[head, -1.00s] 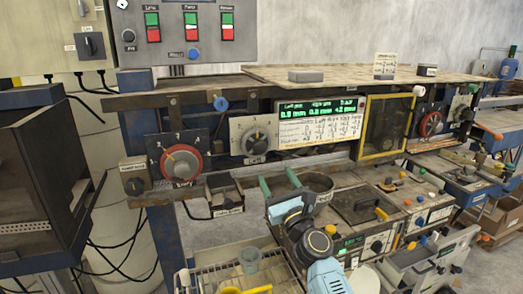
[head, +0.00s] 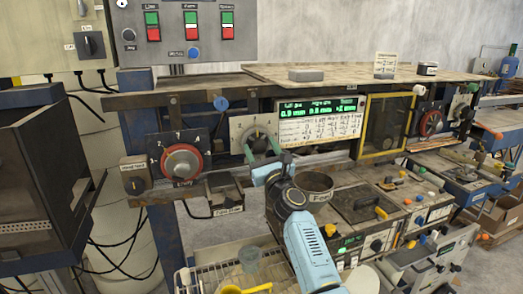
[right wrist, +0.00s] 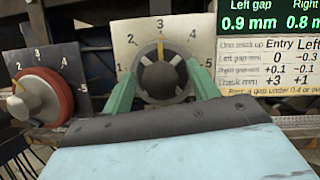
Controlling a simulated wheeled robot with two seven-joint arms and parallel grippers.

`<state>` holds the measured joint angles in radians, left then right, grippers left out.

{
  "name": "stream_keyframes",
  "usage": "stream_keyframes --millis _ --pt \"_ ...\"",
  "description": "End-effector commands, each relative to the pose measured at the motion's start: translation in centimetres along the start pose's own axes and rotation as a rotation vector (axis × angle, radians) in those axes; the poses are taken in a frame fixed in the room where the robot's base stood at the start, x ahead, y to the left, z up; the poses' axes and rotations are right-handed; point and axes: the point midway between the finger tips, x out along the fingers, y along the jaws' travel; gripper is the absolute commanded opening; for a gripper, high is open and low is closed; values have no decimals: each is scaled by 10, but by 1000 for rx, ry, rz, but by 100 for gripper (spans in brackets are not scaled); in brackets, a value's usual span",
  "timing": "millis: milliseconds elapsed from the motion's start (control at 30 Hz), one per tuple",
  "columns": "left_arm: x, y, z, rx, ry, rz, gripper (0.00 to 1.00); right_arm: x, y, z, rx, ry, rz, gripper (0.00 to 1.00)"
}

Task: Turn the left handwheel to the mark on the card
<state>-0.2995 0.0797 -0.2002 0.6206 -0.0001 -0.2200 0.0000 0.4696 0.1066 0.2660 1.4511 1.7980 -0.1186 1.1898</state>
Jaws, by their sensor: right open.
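A dark handwheel (head: 256,138) with a yellow pointer sits on a white plate numbered 1 to 5. In the right wrist view its pointer (right wrist: 160,48) stands at 3. My right gripper (head: 262,151) is open, its green fingers on either side of this wheel; firm contact cannot be told. Its own label is hidden. A red-rimmed wheel (head: 183,163) labelled Entry is to its left, apart from the gripper. The card (head: 320,129) with rows of figures hangs below a green display (head: 320,108), which reads 0.9 mm for the left gap. My left gripper is not in view.
A yellow-framed window (head: 384,126) stands right of the card. A round pot (head: 315,185) and a small dark bin (head: 222,196) are below the wheels. A wire basket (head: 215,275) is at the front. A second red wheel (head: 431,123) is far right.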

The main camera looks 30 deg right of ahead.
Motion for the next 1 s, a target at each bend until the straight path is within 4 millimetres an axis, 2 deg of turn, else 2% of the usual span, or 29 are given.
stream_keyframes --millis 33,367,667,1000 --pt "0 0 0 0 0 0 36 0 0 0 0 0 0 57" --pt "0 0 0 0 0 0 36 0 0 0 0 0 0 15" --pt "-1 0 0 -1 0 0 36 0 0 0 -43 0 18 15" --pt "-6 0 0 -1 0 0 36 0 -2 0 -252 1 104 15"
